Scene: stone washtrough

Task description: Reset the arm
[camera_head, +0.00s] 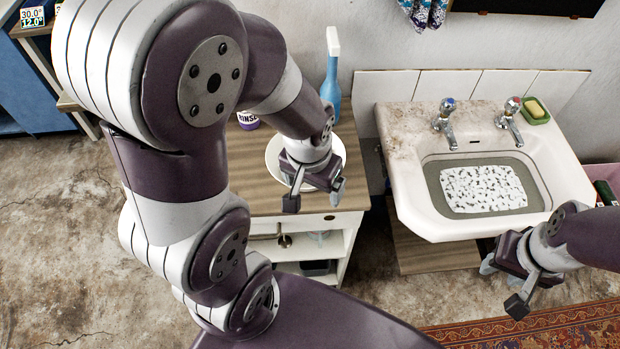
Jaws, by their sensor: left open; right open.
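My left arm comes in from the left and fills much of the head view. My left gripper (315,198) is open above the front of the white plate (272,158) on the wooden counter, with nothing seen between its fingers. It hides part of the plate. My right gripper (501,287) is open and empty in front of the washtrough (408,190), lower than its rim, over the floor.
The trough holds greyish water and a speckled white cloth (483,189). Two taps (446,122) and a green soap dish (536,111) stand at its back. A blue spray bottle (331,80) stands on the counter (262,198). A patterned rug (560,327) lies at lower right.

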